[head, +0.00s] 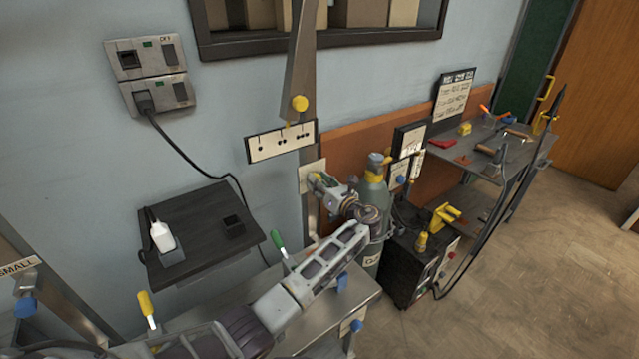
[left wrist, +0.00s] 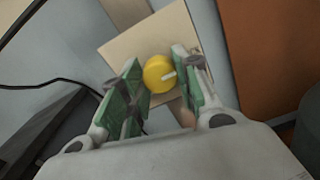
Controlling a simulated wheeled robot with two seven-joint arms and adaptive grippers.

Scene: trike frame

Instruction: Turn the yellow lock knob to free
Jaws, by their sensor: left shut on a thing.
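My left gripper (head: 320,186) reaches that plate from the lower right. In the left wrist view its two green-padded fingers (left wrist: 157,82) stand on either side of the knob, shut on it. In the head view the gripper mostly hides the knob. My right gripper is not in view.
Above, the post carries another yellow knob (head: 299,104) and a marked white plate (head: 281,142). A gas cylinder (head: 374,190) stands close right of the gripper. A dark wall shelf (head: 195,265) with a corded charger is at left. A tool bench (head: 515,150) stands at right.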

